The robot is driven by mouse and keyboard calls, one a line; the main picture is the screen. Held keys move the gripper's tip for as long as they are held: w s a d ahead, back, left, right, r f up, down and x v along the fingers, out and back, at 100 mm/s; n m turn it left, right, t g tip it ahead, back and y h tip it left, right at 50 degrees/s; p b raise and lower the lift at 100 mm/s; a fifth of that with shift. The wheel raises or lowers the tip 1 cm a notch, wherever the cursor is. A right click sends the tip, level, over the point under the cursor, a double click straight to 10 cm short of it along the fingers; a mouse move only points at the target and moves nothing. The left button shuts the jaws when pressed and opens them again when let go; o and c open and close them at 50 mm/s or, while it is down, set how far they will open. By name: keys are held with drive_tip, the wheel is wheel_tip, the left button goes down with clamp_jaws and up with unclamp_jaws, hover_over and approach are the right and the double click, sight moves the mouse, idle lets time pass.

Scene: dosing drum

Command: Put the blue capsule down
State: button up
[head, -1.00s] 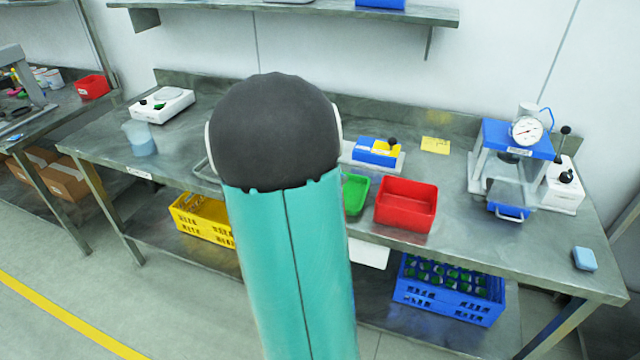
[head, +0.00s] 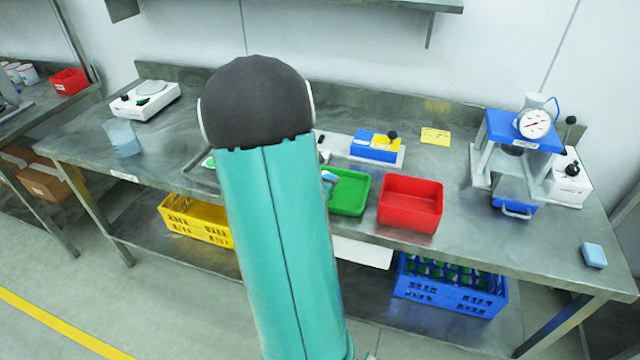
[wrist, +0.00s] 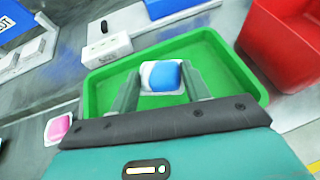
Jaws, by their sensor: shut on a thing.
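The blue capsule (wrist: 165,76) shows in the wrist view as a blue and white piece between my gripper's fingertips (wrist: 160,84). My gripper is shut on it, over the green tray (wrist: 225,58). I cannot tell whether the capsule touches the tray floor. In the head view the green tray (head: 352,192) stands left of the red bin. There my arm hides most of the gripper; a small blue and white patch shows at the tray's left end.
The red bin (head: 410,203) stands close right of the green tray. A blue and yellow device (head: 376,148) sits behind it. A pink piece (wrist: 58,128) lies left of the tray in the wrist view. A blue-topped press (head: 518,130) stands further right.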

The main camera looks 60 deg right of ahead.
drive_tip(key=shift+w+d+f, duration=0.1)
drive_tip(key=shift+w+f, duration=0.35)
drive_tip(key=shift+f, duration=0.05)
drive_tip(key=shift+d+f, duration=0.1)
drive_tip(key=shift+f, duration=1.45)
drive_tip(key=shift+f, duration=0.1)
drive_tip(key=o, duration=1)
drive_tip(key=shift+o, duration=0.2)
